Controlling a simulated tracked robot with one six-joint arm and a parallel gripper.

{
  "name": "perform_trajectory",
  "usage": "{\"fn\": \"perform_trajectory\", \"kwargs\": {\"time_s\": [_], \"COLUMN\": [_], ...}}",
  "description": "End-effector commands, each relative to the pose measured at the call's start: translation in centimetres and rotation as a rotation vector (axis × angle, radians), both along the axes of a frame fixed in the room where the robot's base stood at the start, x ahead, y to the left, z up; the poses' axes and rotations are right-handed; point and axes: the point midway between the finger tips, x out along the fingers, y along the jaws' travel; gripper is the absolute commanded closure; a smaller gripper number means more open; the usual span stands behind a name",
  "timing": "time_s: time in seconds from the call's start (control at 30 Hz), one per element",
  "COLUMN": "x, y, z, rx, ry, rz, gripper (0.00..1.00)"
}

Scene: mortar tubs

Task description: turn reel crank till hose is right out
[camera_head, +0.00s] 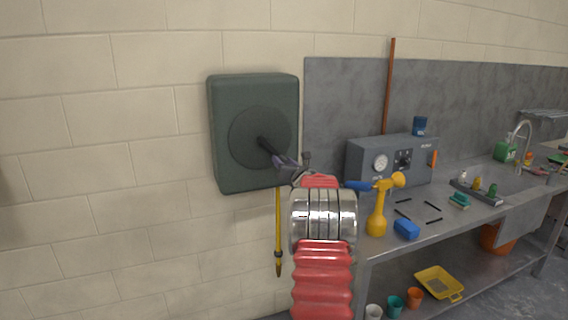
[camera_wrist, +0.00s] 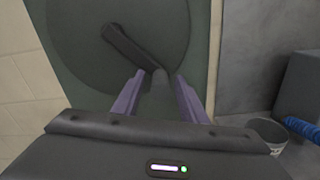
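The hose reel (camera_head: 230,95) is a dark green box on the wall with a round disc on its front. Its dark crank (camera_head: 268,146) slants down and right from the hub. A yellow hose (camera_head: 278,225) hangs straight below the box, its end well above the floor. My gripper (camera_head: 286,161) is at the crank's outer end. In the wrist view the crank arm (camera_wrist: 128,46) runs down to a dark handle (camera_wrist: 158,92), which lies between my two purple fingers (camera_wrist: 159,84). A gap shows on each side of the handle, so the fingers are open around it.
A brown pole (camera_head: 389,85) leans behind. The wall left of the reel is clear.

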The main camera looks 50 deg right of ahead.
Motion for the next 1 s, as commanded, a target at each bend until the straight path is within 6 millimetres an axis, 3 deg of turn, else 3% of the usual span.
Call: {"fn": "perform_trajectory", "kwargs": {"time_s": [0.2, 0.73, 1.0], "x": [-0.03, -0.09, -0.11], "y": [-0.01, -0.05, -0.06], "z": [-0.04, -0.05, -0.07], "rx": [0.0, 0.001, 0.001], "ry": [0.001, 0.001, 0.001], "rz": [0.0, -0.001, -0.002], "gripper": [0.63, 1.0, 1.0]}}
